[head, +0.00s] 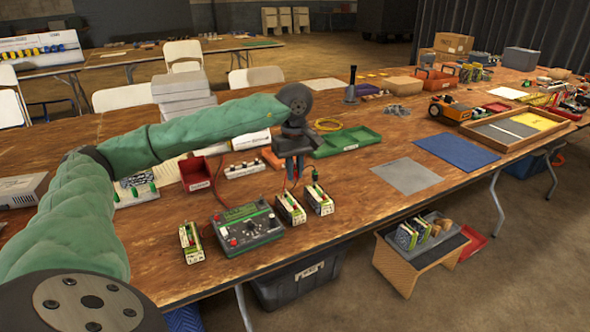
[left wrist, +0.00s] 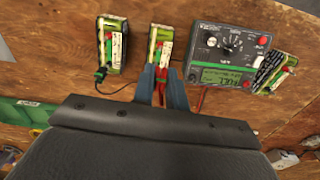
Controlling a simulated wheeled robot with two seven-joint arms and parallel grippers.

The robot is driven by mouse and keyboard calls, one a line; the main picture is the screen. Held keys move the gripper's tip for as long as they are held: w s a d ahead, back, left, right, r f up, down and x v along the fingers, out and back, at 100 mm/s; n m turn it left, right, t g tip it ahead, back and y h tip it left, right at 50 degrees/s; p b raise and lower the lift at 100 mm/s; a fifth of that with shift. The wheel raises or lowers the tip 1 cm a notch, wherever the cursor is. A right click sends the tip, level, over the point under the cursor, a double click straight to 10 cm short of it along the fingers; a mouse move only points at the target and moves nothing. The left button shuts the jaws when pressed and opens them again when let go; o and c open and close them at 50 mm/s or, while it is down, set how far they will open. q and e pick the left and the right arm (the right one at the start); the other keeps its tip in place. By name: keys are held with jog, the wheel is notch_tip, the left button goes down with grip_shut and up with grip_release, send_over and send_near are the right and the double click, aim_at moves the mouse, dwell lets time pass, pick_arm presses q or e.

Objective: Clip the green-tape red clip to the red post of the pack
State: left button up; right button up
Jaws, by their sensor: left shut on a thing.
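My left gripper (head: 290,186) is over the middle battery pack (head: 290,209), beside the charger (head: 246,229). In the left wrist view its blue fingers (left wrist: 163,84) are shut on a red clip (left wrist: 162,92), with a red lead at it. The clip is close to the near end of the pack (left wrist: 159,48); I cannot tell whether it touches the red post. Its green tape cannot be made out. A second pack (head: 319,198) stands to the right, with a dark green clip (head: 315,176) at its top. My right gripper is out of view.
A third pack (head: 191,243) stands left of the charger.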

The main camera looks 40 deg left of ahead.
pick_arm(q)
jog(key=shift+f, duration=0.15)
jog(key=shift+f+b, duration=2.55)
jog(key=shift+f, duration=0.85)
jog(key=shift+f+b, duration=0.2)
jog(key=shift+b, duration=0.25)
dwell(0.6)
jog(key=o, duration=0.8)
jog(key=shift+o, duration=0.2)
jog(key=shift+o, duration=1.1)
